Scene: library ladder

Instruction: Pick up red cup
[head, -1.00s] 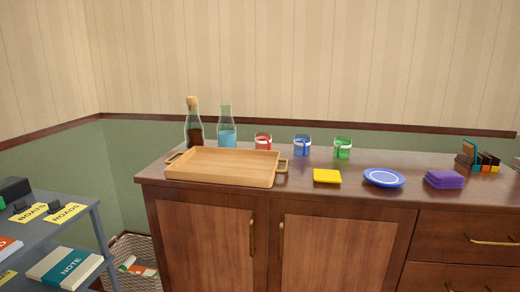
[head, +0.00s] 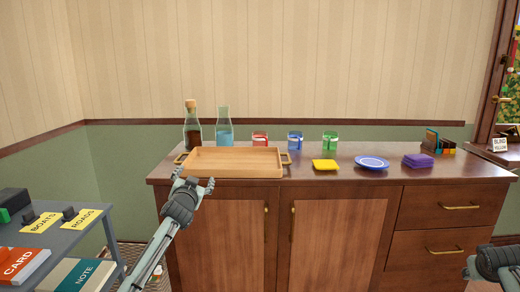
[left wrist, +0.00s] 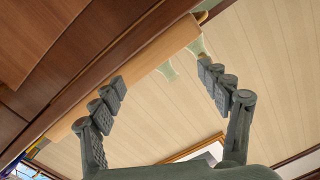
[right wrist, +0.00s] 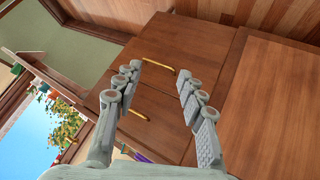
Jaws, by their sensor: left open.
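The red cup (head: 260,139) stands upright at the back of the wooden cabinet top, behind the right part of the wooden tray (head: 235,171). My left gripper (head: 193,184) is open and empty in front of the cabinet's front edge, near the tray's left part and well away from the cup. Its spread fingers also show in the left wrist view (left wrist: 161,74). My right arm shows at the lower right of the head view. Its gripper (right wrist: 160,70) is open and empty in the right wrist view, facing the cabinet front. The tray hides the cup's lower part.
A brown bottle (head: 192,128) and a blue-filled bottle (head: 224,130) stand left of the cup. A blue cup (head: 295,141) and a green cup (head: 329,141) stand right of it. A yellow pad (head: 325,165), blue plate (head: 371,163) and purple stack (head: 418,160) lie farther right.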

